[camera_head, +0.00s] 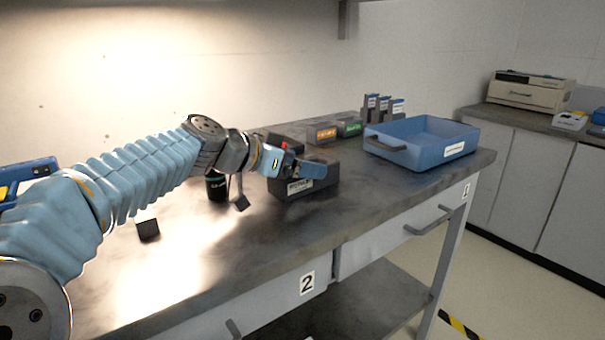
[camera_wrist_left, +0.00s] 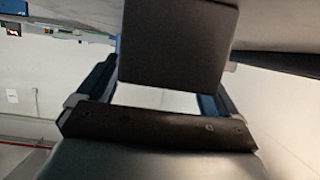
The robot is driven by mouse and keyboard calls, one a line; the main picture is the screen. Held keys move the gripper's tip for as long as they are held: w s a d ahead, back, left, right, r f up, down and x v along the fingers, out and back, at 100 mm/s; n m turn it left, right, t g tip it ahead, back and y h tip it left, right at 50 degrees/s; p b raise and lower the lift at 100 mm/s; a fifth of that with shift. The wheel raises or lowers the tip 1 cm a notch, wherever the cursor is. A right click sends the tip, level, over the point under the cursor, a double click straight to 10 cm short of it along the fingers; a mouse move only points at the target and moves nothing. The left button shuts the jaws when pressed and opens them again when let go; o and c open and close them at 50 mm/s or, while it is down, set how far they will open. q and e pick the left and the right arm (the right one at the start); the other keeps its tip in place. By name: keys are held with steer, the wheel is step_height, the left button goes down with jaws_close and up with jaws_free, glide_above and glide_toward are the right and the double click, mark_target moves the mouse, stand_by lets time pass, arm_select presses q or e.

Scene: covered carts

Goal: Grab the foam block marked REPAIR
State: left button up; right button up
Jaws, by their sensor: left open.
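My left gripper (camera_head: 298,168) is at a dark grey block (camera_head: 318,184) with a white label on its front face. The label's word is too small to read for sure, so I cannot tell if it is REPAIR. In the left wrist view a dark block (camera_wrist_left: 180,42) fills the space ahead, between the two spread fingers. The jaws are open, and I cannot tell whether they touch it. Two more dark blocks stand behind, one with an orange label (camera_head: 322,133) and one with a green label (camera_head: 349,127). My right gripper is not in view.
A blue tray (camera_head: 456,149) stands at the table's right end. Several upright dark-and-blue holders (camera_head: 384,106) stand behind it. A black cylinder (camera_head: 216,188) stands below my left arm, and a small black cube (camera_head: 148,229) lies nearer. The table's front right (camera_head: 380,205) is clear.

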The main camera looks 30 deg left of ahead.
arm_select(q)
steer(key=shift+w+d+f, duration=0.15)
steer(key=shift+w+f, duration=0.05)
steer(key=shift+w, duration=0.2)
steer(key=shift+c, duration=0.2)
steer(key=c, duration=1)
steer(key=shift+r, duration=0.1)
